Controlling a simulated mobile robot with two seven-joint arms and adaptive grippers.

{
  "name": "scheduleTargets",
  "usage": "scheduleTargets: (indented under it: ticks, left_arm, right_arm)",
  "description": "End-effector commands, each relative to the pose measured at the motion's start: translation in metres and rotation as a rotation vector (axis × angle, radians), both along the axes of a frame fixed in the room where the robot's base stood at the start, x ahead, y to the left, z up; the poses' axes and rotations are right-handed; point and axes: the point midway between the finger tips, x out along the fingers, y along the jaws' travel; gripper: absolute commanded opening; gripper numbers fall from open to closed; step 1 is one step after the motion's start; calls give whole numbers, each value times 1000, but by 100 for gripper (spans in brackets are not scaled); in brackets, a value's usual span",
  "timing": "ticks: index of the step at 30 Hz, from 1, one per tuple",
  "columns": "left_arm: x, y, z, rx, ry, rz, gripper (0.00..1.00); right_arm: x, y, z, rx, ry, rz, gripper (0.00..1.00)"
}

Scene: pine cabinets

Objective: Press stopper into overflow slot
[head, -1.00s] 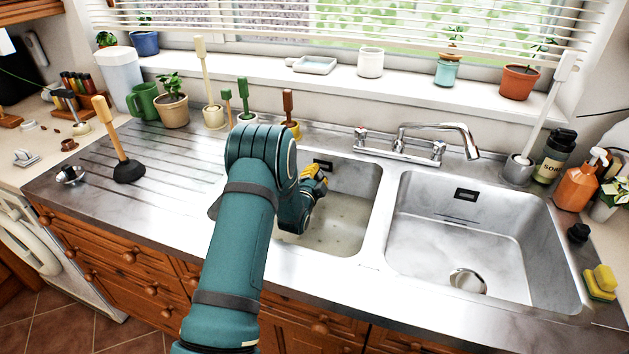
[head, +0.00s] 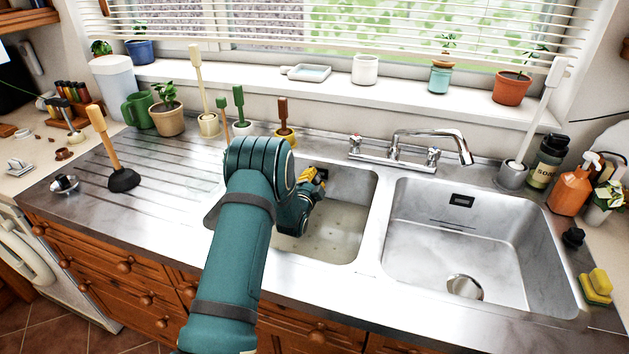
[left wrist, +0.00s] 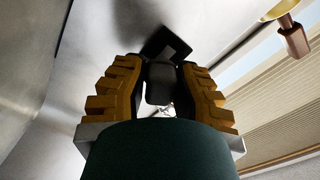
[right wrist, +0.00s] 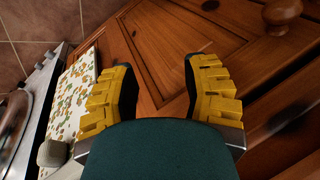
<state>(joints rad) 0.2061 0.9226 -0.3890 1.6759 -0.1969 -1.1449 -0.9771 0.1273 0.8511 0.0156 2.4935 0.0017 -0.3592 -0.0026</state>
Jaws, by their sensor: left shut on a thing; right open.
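My left gripper (head: 317,178) is inside the left basin (head: 340,225), close to its back wall. It is shut on a small dark stopper (left wrist: 160,88), which shows between the yellow fingers in the left wrist view. The black overflow slot (left wrist: 168,46) lies just beyond the stopper in that view, on the basin wall. The stopper's far end overlaps the slot's near edge there; I cannot tell whether they touch. In the head view the gripper hides the stopper and most of that slot. My right gripper (right wrist: 158,70) is open and empty, seen only in its wrist view, before wooden cabinet fronts.
The right basin (head: 440,240) is empty, with its own overflow slot (head: 462,201) and a drain. The tap (head: 430,145) stands behind the basins. A plunger (head: 112,150) stands on the drainboard; potted plants and handled tools line the back left.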

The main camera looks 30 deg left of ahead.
Motion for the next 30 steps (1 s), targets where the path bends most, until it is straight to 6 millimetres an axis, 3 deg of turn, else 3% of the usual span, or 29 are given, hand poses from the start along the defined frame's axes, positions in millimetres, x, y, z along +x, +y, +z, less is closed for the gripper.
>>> scheduleTargets:
  ticks: [30]
  left_arm:
    - [17, 4, 0, 0, 0, 0, 0]
  right_arm:
    - [0, 0, 0, 0, 0, 0, 47]
